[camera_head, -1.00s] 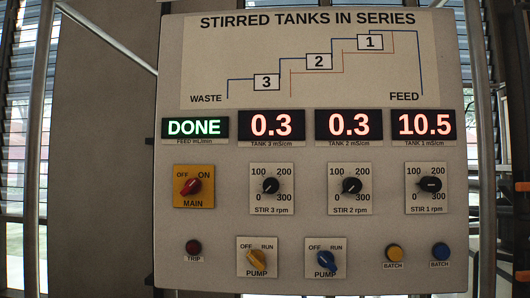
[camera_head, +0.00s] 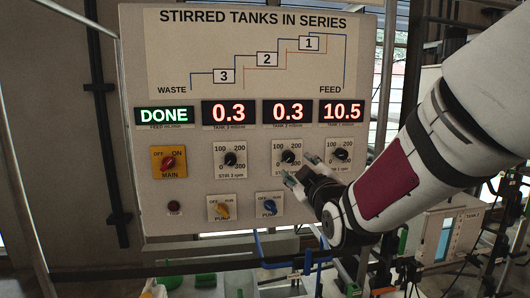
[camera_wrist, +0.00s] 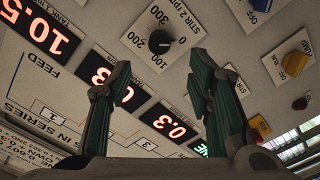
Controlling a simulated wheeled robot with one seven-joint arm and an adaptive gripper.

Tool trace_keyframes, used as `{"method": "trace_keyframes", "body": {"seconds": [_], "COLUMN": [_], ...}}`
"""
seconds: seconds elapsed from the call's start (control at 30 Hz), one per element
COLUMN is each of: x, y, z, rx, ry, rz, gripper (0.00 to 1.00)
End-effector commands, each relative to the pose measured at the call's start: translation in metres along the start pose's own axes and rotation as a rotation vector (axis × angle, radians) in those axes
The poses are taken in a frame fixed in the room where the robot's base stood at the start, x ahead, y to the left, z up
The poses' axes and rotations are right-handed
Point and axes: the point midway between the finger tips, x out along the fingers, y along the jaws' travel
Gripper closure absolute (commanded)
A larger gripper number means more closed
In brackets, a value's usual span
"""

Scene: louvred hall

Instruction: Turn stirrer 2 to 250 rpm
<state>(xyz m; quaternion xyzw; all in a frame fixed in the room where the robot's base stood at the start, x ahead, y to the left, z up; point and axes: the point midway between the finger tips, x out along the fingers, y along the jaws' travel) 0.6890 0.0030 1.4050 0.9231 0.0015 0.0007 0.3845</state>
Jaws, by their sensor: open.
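The stirrer 2 knob (camera_head: 288,157) is a round black dial on a white plate marked STIR 2 rpm, with a scale of 0 to 300. It also shows in the wrist view (camera_wrist: 160,41), where its pointer appears turned toward the 0 mark. My gripper (camera_head: 298,168) is open, with green-padded fingers in front of the panel, just below and right of this knob in the head view. In the wrist view my gripper (camera_wrist: 162,65) has its fingers apart, with the knob seen beyond and between their tips. I see no contact with the knob.
The stirrer 3 knob (camera_head: 230,159) and stirrer 1 knob (camera_head: 341,154) flank it. Below are pump switches, yellow (camera_head: 222,211) and blue (camera_head: 269,207). The red main switch (camera_head: 168,163) is at left. The displays above stirrers 3, 2 and 1 read 0.3, 0.3 and 10.5.

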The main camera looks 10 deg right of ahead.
Motion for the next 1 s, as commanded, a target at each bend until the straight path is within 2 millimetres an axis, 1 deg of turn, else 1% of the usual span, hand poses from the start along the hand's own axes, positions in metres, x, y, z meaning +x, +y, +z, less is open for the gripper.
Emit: {"method": "trace_keyframes", "body": {"seconds": [0.17, 0.77, 0.87, 1.0], "x": [0.017, 0.093, 0.091, 0.095], "y": [-0.001, -0.001, 0.001, 0.001], "z": [0.002, 0.002, 0.001, 0.001], "rx": [0.001, 0.003, 0.004, 0.004], "ry": [0.001, -0.001, -0.001, -0.001], "rz": [0.002, 0.002, 0.002, 0.003], "gripper": [0.53, 0.53, 0.53, 0.53]}}
